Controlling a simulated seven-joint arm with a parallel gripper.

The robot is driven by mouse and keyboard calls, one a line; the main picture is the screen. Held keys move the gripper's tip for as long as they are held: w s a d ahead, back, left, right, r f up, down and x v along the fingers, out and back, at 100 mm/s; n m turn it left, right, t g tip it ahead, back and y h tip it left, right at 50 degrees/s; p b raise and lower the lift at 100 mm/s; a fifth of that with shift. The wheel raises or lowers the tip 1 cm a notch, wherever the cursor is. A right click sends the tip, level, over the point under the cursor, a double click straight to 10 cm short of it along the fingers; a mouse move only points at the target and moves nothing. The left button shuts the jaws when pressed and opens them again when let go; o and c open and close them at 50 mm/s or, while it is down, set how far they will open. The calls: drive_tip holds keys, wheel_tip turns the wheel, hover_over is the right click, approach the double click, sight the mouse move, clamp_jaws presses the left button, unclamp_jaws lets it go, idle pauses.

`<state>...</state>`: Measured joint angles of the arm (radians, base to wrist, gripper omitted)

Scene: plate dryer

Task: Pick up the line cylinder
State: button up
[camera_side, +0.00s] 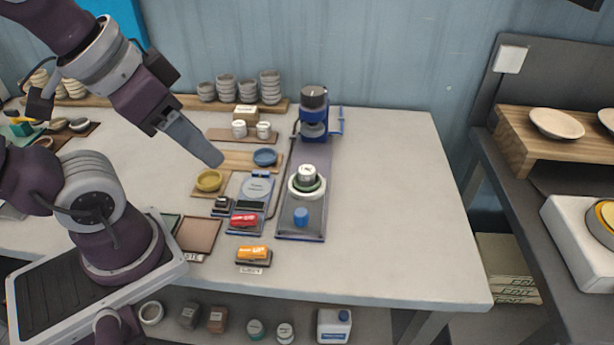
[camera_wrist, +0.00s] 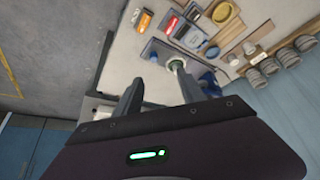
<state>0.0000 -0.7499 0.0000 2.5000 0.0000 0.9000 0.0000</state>
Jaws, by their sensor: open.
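My gripper (camera_side: 216,161) hangs in the air above the left-middle part of the table, jaws apart and empty. In the wrist view its two fingers (camera_wrist: 162,86) show spread. A pale cylinder with a dark top mark (camera_side: 308,174) stands in a white and green ring (camera_side: 307,189) on a grey tray (camera_side: 290,232). A small blue cylinder (camera_side: 301,217) stands in front of it. Two small white cylinders, left (camera_side: 239,129) and right (camera_side: 264,130), stand on a brown board farther back. I cannot tell which of these is the line cylinder.
A blue and black press (camera_side: 313,118) stands at the tray's back end. Yellow (camera_side: 209,181) and blue (camera_side: 264,157) dishes, a red block (camera_side: 244,219) and an orange block (camera_side: 252,252) lie left of the tray. Stacked grey cups (camera_side: 269,86) line the back. The table's right side is clear.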

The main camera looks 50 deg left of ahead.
drive_tip(key=shift+o, duration=1.4)
drive_tip(key=n+g+h, duration=0.3)
drive_tip(key=n+h, duration=1)
drive_tip(key=n, duration=0.8)
approach(306, 169)
drive_tip(key=d, duration=0.2)
drive_tip(key=x, duration=0.6)
drive_tip(key=shift+a+f, duration=0.1)
drive_tip(key=shift+f, duration=0.3)
clamp_jaws()
